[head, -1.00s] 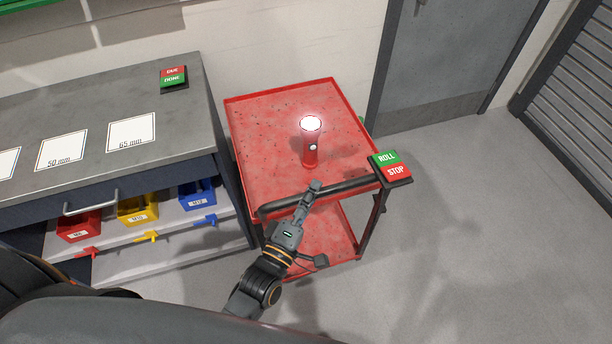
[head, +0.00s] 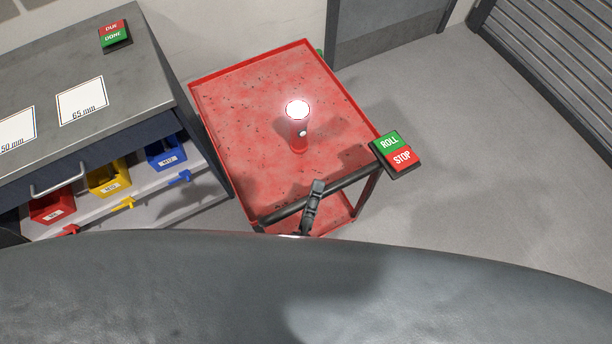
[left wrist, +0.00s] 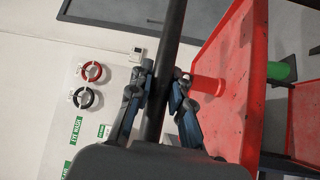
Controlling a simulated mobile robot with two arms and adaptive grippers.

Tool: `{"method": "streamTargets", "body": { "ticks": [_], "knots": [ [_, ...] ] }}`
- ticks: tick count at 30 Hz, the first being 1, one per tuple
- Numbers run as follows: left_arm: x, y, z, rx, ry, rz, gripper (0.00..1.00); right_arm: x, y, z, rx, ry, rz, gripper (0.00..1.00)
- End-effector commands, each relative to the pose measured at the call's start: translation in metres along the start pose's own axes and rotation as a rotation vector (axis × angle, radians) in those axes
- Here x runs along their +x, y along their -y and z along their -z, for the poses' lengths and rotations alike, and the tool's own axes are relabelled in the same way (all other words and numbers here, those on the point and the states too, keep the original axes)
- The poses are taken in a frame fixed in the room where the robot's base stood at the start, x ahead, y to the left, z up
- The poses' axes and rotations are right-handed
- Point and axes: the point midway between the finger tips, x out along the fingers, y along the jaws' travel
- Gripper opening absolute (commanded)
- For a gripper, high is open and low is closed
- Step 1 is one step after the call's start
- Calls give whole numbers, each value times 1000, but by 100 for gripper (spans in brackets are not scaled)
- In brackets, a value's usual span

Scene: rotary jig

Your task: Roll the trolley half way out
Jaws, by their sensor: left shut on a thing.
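The red trolley (head: 245,115) stands to the right of the grey workbench, with its near end toward me. Its black handle bar (head: 345,181) runs across the near end. My left gripper (head: 316,190) is shut on this handle bar; in the left wrist view the fingers (left wrist: 160,88) close around the dark bar (left wrist: 168,50) from both sides. A panel with a green ROLL button (head: 389,142) and a red STOP button (head: 402,157) sits at the handle's right end. My right gripper is not in view.
A lit red flashlight (head: 298,134) stands upright on the trolley's top. The workbench (head: 60,50) with bins below is close on the left. A grey door (head: 385,30) is behind. Open floor (head: 480,170) lies to the right. My own body hides the near floor.

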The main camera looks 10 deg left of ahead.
Motion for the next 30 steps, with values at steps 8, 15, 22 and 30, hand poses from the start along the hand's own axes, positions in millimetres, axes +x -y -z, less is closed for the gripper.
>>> {"method": "streamTargets", "body": {
  "ticks": [8, 15, 22, 30],
  "knots": [
    [-10, 0, -10, 2, 3, 5, 0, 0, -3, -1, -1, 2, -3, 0],
    [-11, -1, -11, 2, 3, 5, 0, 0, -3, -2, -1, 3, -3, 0],
    [-11, -1, -10, 1, 3, 5, 33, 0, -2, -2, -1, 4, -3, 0],
    [-10, -2, -10, 1, 1, 2, 43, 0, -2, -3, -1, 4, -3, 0]
  ]
}}
